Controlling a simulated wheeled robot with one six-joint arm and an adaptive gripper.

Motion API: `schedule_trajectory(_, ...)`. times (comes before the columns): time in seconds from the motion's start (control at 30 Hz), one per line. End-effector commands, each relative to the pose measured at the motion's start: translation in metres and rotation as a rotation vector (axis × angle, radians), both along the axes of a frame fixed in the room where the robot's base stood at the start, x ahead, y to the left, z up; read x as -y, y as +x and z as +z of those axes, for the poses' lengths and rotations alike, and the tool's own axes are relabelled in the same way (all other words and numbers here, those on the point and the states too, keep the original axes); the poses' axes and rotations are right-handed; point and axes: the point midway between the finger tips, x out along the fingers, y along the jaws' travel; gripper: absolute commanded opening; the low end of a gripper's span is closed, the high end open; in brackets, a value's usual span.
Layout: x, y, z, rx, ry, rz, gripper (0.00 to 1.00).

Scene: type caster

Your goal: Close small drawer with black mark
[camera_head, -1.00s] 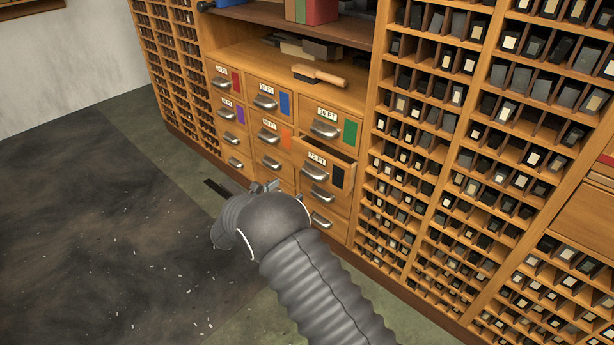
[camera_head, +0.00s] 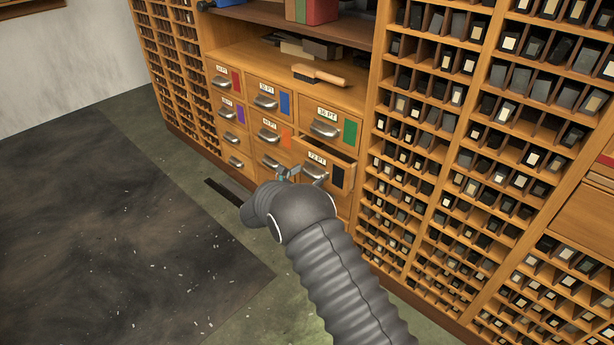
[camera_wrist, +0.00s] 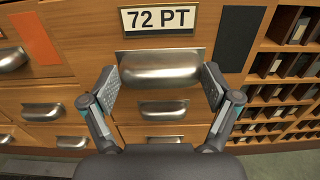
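The small drawer with the black mark (camera_head: 338,178) is labelled 72 PT and stands pulled out a little from the cabinet, below the green-marked 36 PT drawer. In the wrist view its front fills the upper middle, with the black mark (camera_wrist: 238,38) right of the label and a metal cup handle (camera_wrist: 162,66) below the label. My gripper (camera_wrist: 160,82) is open, with one finger on each side of the handle and nothing between the pads. I cannot tell whether the fingers touch the drawer. In the head view my gripper (camera_head: 300,178) is in front of the drawer, and my arm hides the lower drawers.
Other drawers around it look shut, including the green-marked drawer (camera_head: 327,126) and the orange-marked drawer (camera_head: 272,133). Type-filled compartments (camera_head: 420,130) stand to the right. A brush (camera_head: 318,75) lies on the shelf above. The floor (camera_head: 110,220) at left is open.

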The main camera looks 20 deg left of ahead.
Motion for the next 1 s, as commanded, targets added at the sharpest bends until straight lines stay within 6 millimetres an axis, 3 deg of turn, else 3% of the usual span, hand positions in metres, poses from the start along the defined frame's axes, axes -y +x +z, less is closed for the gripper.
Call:
schedule_trajectory(0.03, 0.0, 0.0, 0.0, 0.0, 0.0, 0.0, 0.69)
schedule_trajectory(0.27, 0.0, 0.0, 0.0, 0.0, 0.0, 0.0, 0.11)
schedule_trajectory(0.43, 0.003, 0.007, -0.002, 0.0, 0.001, -0.001, 0.1)
schedule_trajectory(0.67, 0.016, 0.039, -0.002, 0.001, 0.001, 0.0, 0.11)
schedule_trajectory(0.93, 0.019, 0.044, 0.001, 0.0, 0.0, 0.001, 0.1)
schedule_trajectory(0.97, 0.019, 0.044, 0.001, 0.0, 0.0, 0.001, 0.78)
schedule_trajectory(1.0, 0.019, 0.044, 0.001, 0.0, 0.001, 0.001, 0.88)
